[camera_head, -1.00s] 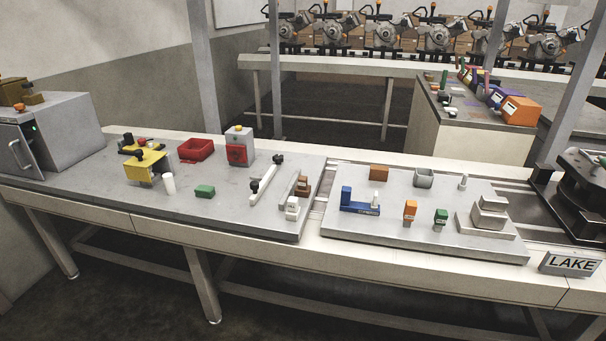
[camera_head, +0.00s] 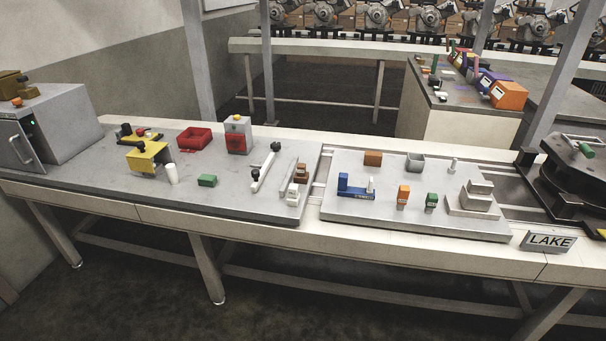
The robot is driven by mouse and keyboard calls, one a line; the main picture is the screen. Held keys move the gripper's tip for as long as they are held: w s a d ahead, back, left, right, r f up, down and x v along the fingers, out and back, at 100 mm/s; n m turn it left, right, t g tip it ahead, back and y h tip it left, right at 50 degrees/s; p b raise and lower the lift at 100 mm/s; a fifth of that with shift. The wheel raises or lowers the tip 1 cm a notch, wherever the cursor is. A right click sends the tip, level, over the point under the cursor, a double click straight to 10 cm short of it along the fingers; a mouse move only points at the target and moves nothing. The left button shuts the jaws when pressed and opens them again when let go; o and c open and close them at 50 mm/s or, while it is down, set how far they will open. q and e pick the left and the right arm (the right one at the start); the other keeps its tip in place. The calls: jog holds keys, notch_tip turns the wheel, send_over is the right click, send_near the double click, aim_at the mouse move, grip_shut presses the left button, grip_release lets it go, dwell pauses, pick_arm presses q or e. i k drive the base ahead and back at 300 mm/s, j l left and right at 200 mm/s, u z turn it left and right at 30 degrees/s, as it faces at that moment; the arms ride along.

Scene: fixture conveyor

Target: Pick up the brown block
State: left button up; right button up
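A brown block (camera_head: 373,158) sits near the back edge of the right-hand grey plate (camera_head: 340,207) on the long table. It stands left of a small grey open box and behind a blue fixture. A second, smaller brown piece (camera_head: 301,171) stands at the right end of the left-hand plate, behind a white piece. Neither of my grippers is in view.
The right plate also holds the blue fixture (camera_head: 357,191), grey box (camera_head: 414,163), orange piece (camera_head: 403,196), green piece (camera_head: 431,202) and grey stepped block (camera_head: 475,197). The left plate holds a red bin (camera_head: 194,138), yellow fixture (camera_head: 149,157) and green block (camera_head: 207,180). A LAKE sign (camera_head: 548,242) stands right.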

aim_at(301, 176)
jog(key=i+j+z, duration=0.2)
jog(key=j+z, duration=0.15)
jog(key=j, duration=0.5)
jog(key=j+z, duration=0.3)
jog(key=j, duration=0.55)
jog(key=j+z, duration=0.35)
jog(key=j, duration=0.55)
